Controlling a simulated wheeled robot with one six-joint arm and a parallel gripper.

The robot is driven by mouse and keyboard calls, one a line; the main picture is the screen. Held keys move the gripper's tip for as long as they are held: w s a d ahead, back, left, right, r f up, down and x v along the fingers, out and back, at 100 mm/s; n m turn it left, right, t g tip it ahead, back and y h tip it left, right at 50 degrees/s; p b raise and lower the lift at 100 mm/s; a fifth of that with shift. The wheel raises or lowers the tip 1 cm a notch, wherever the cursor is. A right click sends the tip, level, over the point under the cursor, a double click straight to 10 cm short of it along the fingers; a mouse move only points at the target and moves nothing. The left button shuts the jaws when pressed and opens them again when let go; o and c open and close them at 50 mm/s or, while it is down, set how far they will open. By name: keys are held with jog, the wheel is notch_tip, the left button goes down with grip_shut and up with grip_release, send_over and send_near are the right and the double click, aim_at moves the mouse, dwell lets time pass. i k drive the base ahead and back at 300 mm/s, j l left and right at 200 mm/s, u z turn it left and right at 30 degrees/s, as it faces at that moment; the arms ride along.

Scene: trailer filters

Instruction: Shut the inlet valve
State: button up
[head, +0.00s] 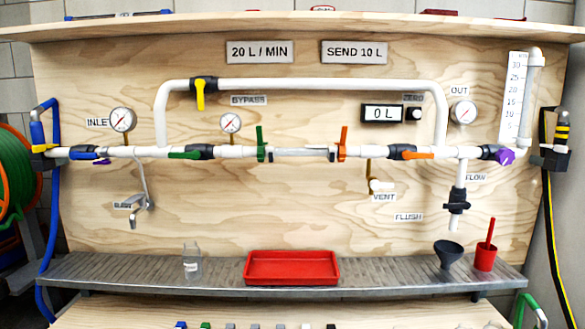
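The INLET label (98,123) is on the plywood panel at the left, next to a round gauge (123,120). Below it, near the left end of the white main pipe, is a black-bodied valve (82,153), taken as the inlet valve. Its blue handle appears to lie along the pipe; a small purple piece (102,161) shows just right of it. Further right on the same pipe is another black valve (202,152) with a green handle (183,155) lying along the pipe. My gripper is not in view.
The yellow bypass handle (200,95) points down across the upper pipe. A metal hook-like part (140,205) hangs below the inlet. The grey shelf (110,270) holds a clear bottle (192,261), red tray (291,283), dark funnel (447,252) and red cup (485,258).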

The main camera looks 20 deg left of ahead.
aim_at(74, 155)
jog(key=u, duration=0.85)
jog(key=i+j+u, duration=0.25)
jog(key=j, duration=0.15)
jog(key=i+j+u, duration=0.1)
jog(key=j+u, duration=0.2)
jog(key=i+j+u, duration=0.25)
jog(key=j, duration=0.15)
jog(key=i+j, duration=0.15)
